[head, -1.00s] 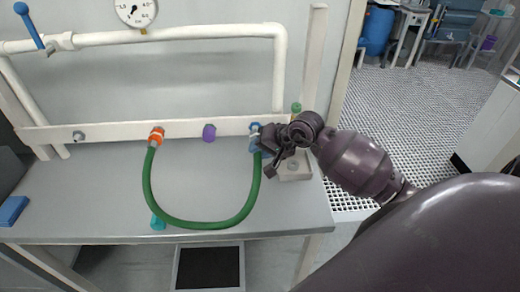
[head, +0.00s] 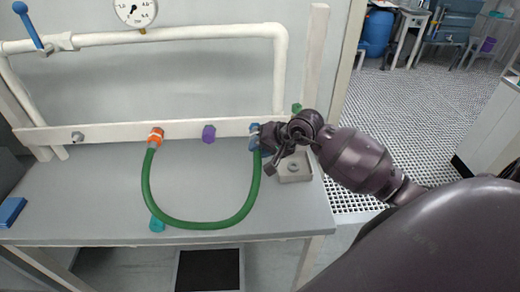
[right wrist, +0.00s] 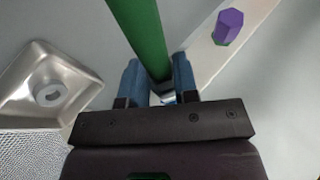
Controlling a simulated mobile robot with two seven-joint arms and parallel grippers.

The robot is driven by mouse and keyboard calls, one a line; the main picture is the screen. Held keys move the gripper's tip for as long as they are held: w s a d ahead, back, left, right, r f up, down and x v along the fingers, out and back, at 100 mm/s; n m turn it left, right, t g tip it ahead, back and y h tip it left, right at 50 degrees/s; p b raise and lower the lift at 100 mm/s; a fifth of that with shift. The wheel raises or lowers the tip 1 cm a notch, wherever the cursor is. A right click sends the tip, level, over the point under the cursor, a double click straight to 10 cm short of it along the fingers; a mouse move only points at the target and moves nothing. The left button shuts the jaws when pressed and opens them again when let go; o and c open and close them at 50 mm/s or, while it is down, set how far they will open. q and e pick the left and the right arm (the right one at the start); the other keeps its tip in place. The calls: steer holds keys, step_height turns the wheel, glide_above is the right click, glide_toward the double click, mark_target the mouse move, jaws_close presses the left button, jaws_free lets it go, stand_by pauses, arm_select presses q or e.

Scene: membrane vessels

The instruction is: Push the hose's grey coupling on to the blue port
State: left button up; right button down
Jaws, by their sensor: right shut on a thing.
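The green hose (head: 148,190) hangs in a loop from the orange port (head: 156,136) to my right gripper (head: 256,144). The gripper is at the right end of the white rail, close against the blue port (head: 254,128), which is mostly hidden. In the right wrist view, the gripper's two blue fingers (right wrist: 158,88) are shut around the end of the hose (right wrist: 146,38). A small bit of the grey coupling (right wrist: 167,98) shows between them. Whether the coupling sits on the port or just in front of it, I cannot tell. My left gripper is out of view.
A purple port (head: 208,134) and a bare metal port (head: 78,137) are on the same white rail (head: 110,133). A small square tray (head: 300,178) with a ring-shaped part stands below my gripper. The bench middle is clear.

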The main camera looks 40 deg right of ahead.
steer(key=shift+w+d+b, duration=0.4)
steer(key=shift+w+b, duration=0.05)
steer(key=shift+w, duration=0.2)
steer(key=c, duration=0.8)
jaws_free()
steer(key=shift+r, duration=0.1)
steer(key=v, duration=1)
steer(key=shift+s+d+r+b, duration=0.15)
steer(key=shift+s+r+b, duration=0.05)
steer(key=shift+s+b, duration=0.1)
